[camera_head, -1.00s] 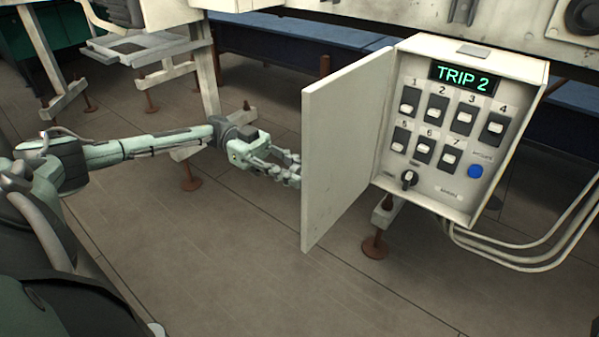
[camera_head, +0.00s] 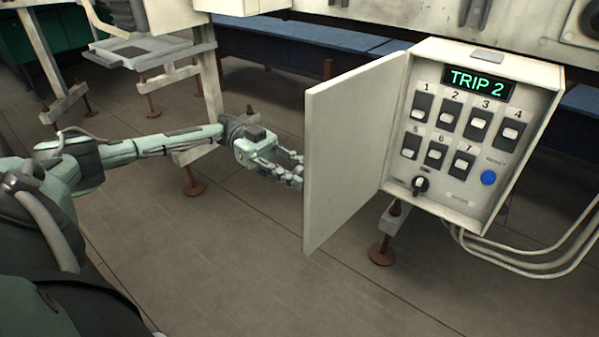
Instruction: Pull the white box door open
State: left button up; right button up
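The white box (camera_head: 545,110) is at the right, with its inside showing: a display reading "TRIP 2", several numbered switches, a blue button (camera_head: 488,177) and a dark knob (camera_head: 420,184). Its white door (camera_head: 350,150) is swung open to the left on the box's left side. My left gripper (camera_head: 297,172) is just left of the door's free edge, fingers pointing at it. The fingers look apart with nothing between them. I cannot tell whether a fingertip touches the door. My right gripper is not in view.
Light cables (camera_head: 530,264) curve from the box's underside. A white frame (camera_head: 160,52) on rusty feet stands at the back left. Blue benches (camera_head: 300,38) run behind. The floor (camera_head: 240,270) in front of the door is clear.

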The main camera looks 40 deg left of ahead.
pick_arm(q)
jog(key=o, duration=0.3)
jog(key=a, duration=0.7)
jog(key=shift+w+a, duration=0.25)
jog(key=shift+w, duration=0.1)
dwell(0.3)
